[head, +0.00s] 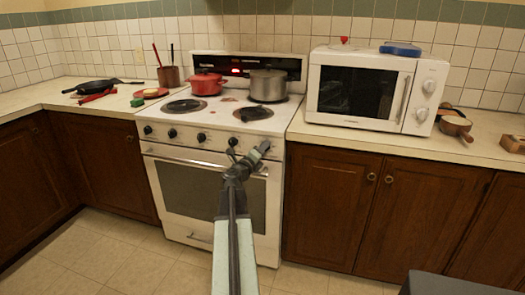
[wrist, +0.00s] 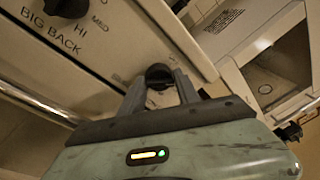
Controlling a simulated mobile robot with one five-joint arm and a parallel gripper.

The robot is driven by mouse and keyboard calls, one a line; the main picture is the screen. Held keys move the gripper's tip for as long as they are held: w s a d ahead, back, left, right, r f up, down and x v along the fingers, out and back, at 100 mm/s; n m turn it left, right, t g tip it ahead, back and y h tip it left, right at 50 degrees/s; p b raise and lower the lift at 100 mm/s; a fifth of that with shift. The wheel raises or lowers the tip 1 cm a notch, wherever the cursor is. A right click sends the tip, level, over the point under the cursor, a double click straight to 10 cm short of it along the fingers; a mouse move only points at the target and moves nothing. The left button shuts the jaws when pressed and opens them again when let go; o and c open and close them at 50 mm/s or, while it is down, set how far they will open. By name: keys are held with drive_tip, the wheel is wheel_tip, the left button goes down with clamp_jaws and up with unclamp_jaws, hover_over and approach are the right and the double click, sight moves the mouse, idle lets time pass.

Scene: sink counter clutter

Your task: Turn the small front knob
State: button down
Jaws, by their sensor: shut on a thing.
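The white stove (head: 214,190) has a row of black knobs along its front panel, among them one (head: 201,137) left of my gripper. In the wrist view, a black knob (wrist: 158,75) sits between the two fingers of my gripper (wrist: 159,90), which is shut on it. A larger black knob marked with settings and "BIG BACK" (wrist: 66,7) is at the upper left. In the head view, my gripper (head: 247,154) is at the right part of the stove's front panel and hides the held knob.
A red pot (head: 206,82) and a grey pot (head: 268,86) stand on the stovetop. A white microwave (head: 375,90) is on the right counter. The oven door handle (head: 190,160) runs below the knobs. The floor in front is clear.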

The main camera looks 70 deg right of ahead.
drive_tip(key=shift+w+f, duration=0.1)
drive_tip(key=shift+a+f+n+t+h+b, duration=0.1)
drive_tip(key=shift+n+t+h+b, duration=0.35)
drive_tip(key=shift+n, duration=1.75)
drive_tip(key=shift+n+t+h+b, duration=0.1)
drive_tip(key=shift+n+b, duration=0.65)
drive_tip(key=shift+n, duration=1.45)
drive_tip(key=c, duration=0.9)
unclamp_jaws()
